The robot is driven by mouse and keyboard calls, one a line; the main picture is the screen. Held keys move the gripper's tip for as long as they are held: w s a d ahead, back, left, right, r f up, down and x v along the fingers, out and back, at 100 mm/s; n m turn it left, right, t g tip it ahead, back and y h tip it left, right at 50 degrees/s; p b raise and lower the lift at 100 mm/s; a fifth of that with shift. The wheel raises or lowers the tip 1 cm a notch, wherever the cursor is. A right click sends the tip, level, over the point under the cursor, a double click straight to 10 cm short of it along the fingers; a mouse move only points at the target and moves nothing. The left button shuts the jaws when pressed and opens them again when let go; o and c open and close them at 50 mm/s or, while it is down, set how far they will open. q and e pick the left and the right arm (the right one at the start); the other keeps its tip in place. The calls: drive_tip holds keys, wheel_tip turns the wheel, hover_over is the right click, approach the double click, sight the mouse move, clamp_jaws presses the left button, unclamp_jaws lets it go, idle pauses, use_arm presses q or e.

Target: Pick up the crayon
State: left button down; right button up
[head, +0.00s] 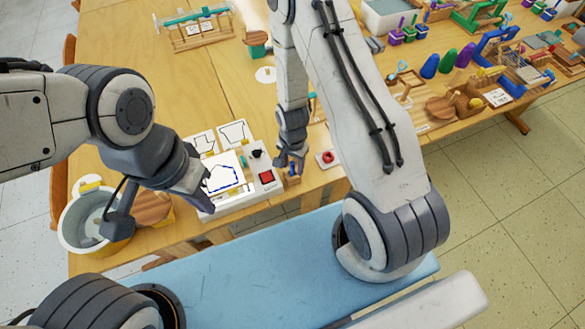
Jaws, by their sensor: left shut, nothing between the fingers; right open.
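My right gripper (290,161) points down at the table's near edge, just right of the white drawing panel (237,205). Its fingers are apart around the top of a small wooden holder (291,180). A small blue upright piece shows there between the fingers; it may be the crayon, but it is too small and too covered to be sure. My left gripper (207,207) is shut and empty at the panel's left front edge. A sheet with a blue outline lies on the panel. A short teal piece (243,161) also lies on it; I cannot tell what it is.
A pale bucket (70,243) and a round wooden lid (151,207) are at the left. A red round button piece (327,157) is right of my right gripper. Several coloured tools and wooden trays crowd the right side. The table's (120,50) back left is mostly clear.

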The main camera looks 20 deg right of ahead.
drive_tip(key=shift+f, duration=0.55)
clamp_jaws()
idle(1.0)
